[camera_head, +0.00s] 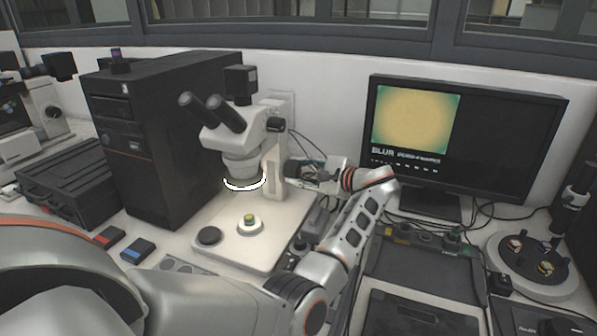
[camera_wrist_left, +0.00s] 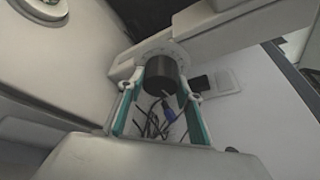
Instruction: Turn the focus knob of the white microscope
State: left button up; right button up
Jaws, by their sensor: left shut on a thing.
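The white microscope (camera_head: 242,140) stands on its pale base plate in the middle of the head view, with black eyepieces and a lit ring under its head. A small sample with a yellow-green top (camera_head: 249,219) sits on the plate below the ring. The black focus knob (camera_wrist_left: 160,74) is on the right side of the microscope's column. My left gripper (camera_head: 306,172) reaches it from the right and is shut on it. In the left wrist view its two green-lined fingers lie on either side of the knob. My right gripper is not in view.
The monitor (camera_head: 520,150) on the right shows a blurry yellow-green disc and the word BLUR. A black computer tower (camera_head: 150,130) stands left of the microscope. Loose cables lie behind my wrist. A round tray (camera_head: 510,280) with small samples is at the right.

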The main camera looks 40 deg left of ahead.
pick_arm(q)
jog(key=shift+a+n, duration=0.1)
jog(key=shift+n, duration=0.2)
jog(key=o, duration=1.1)
notch_tip(320, 180, up, 10)
jog(key=shift+r, duration=0.1)
